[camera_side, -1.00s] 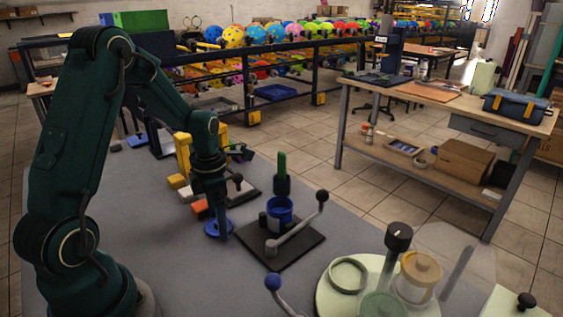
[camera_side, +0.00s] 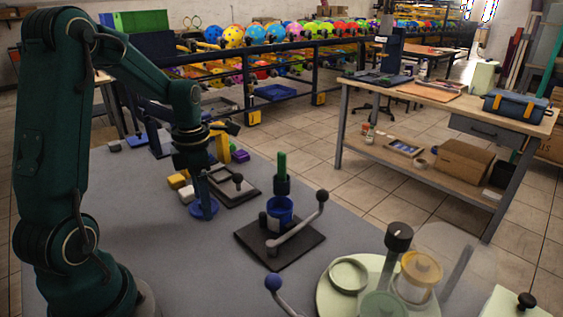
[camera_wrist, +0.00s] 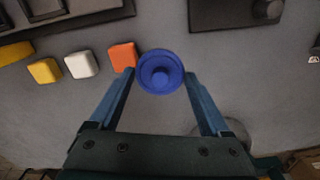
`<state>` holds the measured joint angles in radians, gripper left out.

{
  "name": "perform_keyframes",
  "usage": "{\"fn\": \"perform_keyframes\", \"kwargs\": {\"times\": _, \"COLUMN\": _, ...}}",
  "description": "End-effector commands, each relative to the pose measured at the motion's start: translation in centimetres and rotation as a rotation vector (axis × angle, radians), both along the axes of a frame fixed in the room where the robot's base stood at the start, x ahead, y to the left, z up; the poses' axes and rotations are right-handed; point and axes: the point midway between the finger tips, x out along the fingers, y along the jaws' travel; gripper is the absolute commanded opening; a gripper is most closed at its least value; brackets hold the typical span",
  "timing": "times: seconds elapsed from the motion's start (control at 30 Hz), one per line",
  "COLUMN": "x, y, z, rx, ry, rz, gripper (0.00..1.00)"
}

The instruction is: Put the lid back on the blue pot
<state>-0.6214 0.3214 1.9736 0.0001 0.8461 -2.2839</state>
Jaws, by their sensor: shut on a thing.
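The blue pot (camera_side: 280,212) stands open-topped on a dark base plate (camera_side: 253,241) in the side view, with a green-handled part above it and a grey lever beside it. The round blue lid (camera_side: 204,209) is to the left of the pot, apart from it. My gripper (camera_wrist: 160,80) is shut on the lid. In the side view my gripper (camera_side: 203,195) points down, with the lid at its tips. The lid's height above the table is unclear.
Orange (camera_wrist: 122,57), white (camera_wrist: 81,65) and yellow (camera_wrist: 44,71) blocks lie left of the lid in the wrist view.

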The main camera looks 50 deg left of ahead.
Motion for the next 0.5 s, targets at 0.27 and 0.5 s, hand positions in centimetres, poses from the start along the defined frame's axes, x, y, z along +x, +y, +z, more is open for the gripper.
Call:
{"fn": "perform_keyframes", "kwargs": {"times": 0.27, "x": -4.6, "y": 3.7, "z": 3.5, "rx": 0.003, "ry": -0.003, "rz": 0.008, "gripper": 0.30}}
{"fn": "perform_keyframes", "kwargs": {"times": 0.5, "x": -6.8, "y": 5.2, "z": 5.1, "rx": 0.001, "ry": 0.000, "rz": 0.003, "gripper": 0.30}}
